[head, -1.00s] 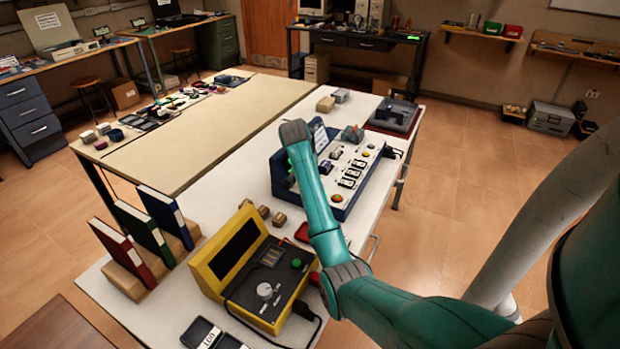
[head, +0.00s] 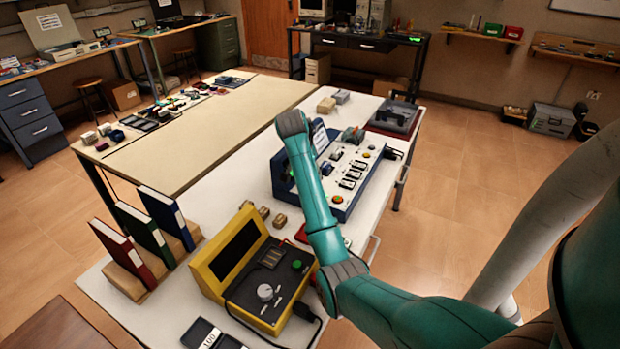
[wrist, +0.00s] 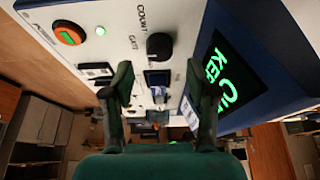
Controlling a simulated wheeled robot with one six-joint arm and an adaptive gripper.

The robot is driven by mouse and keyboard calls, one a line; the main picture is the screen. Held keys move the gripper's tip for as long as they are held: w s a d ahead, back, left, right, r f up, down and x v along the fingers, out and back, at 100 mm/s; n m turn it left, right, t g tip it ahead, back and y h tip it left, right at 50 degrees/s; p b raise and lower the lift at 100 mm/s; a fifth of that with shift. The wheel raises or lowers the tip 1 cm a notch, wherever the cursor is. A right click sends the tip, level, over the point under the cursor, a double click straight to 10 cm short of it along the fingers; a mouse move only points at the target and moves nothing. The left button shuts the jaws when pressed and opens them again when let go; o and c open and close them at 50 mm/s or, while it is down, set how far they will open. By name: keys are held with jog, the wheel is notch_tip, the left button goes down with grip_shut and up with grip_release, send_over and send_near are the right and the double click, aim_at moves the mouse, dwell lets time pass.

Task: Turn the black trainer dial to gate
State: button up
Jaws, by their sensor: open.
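The black dial (wrist: 159,46) is a round knob on the trainer's pale panel (wrist: 190,22) in the wrist view, with COUNT and GATE printed on its left side. Its pointer is too dark to read. My gripper (wrist: 158,72) is open and empty, with one dark green finger on each side of the picture. In the picture the dial lies just beyond the gap between the fingertips, and I see no contact. In the head view the blue and white trainer (head: 368,160) stands on the white table; my arm hides part of it and my gripper.
The trainer's screen (wrist: 232,78) with green text is close to the right finger. An orange button (wrist: 68,33) and several switches share the panel. A yellow-cased unit (head: 228,250) with a grey knob stands nearer on the table, beside upright binders (head: 140,235).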

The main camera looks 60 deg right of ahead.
jog(key=v, duration=0.3)
jog(key=shift+r, duration=0.2)
dwell(0.5)
